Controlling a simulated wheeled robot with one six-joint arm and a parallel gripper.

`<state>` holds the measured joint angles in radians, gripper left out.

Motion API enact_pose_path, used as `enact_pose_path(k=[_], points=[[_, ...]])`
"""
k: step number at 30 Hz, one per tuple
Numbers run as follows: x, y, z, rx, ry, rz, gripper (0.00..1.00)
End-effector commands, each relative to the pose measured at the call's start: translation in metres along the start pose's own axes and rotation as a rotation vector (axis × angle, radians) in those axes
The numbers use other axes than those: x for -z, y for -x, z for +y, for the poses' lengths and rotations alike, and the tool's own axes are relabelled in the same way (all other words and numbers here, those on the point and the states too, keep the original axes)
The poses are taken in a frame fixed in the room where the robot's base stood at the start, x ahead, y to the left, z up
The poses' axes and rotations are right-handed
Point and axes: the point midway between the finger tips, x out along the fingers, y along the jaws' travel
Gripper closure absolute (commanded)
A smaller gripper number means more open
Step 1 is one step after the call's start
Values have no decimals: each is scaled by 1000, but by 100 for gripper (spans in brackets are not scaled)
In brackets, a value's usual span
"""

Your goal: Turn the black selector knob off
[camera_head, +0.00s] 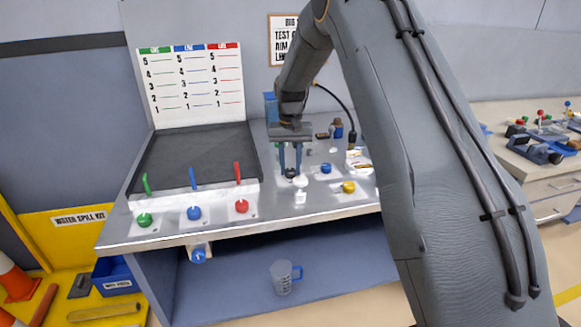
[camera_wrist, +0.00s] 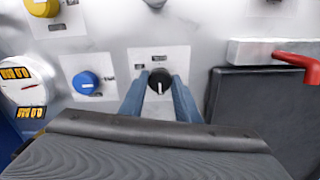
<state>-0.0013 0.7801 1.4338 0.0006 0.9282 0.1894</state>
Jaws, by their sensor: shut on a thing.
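The black selector knob (camera_wrist: 160,81) is a round dial with a white pointer line, set on a white label plate on the metal panel. In the wrist view the pointer line runs toward my gripper, at the bottom of the picture. The knob also shows in the head view (camera_head: 291,173), partly hidden by the fingers. My gripper (camera_wrist: 160,88) has its two blue fingers on either side of the knob, shut on it. In the head view my gripper (camera_head: 291,170) reaches down to the panel from above. The small label words are too blurred to read.
Near the knob are a blue knob (camera_wrist: 86,83), a yellow knob (camera_wrist: 42,7) and a round gauge (camera_wrist: 22,80). A dark tray (camera_head: 190,160) with green, blue and red levers lies to the left. A measuring jug (camera_head: 284,278) stands on the shelf below.

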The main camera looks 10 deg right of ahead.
Motion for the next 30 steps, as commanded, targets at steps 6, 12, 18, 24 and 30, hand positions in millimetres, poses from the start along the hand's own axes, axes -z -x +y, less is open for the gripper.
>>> enact_pose_path(k=[6,12,18,24,30], points=[[0,1,0,0,9,1,93],[0,1,0,0,8,2,93],[0,1,0,0,8,1,52],[0,1,0,0,7,1,52],[2,19,0,0,7,4,52]])
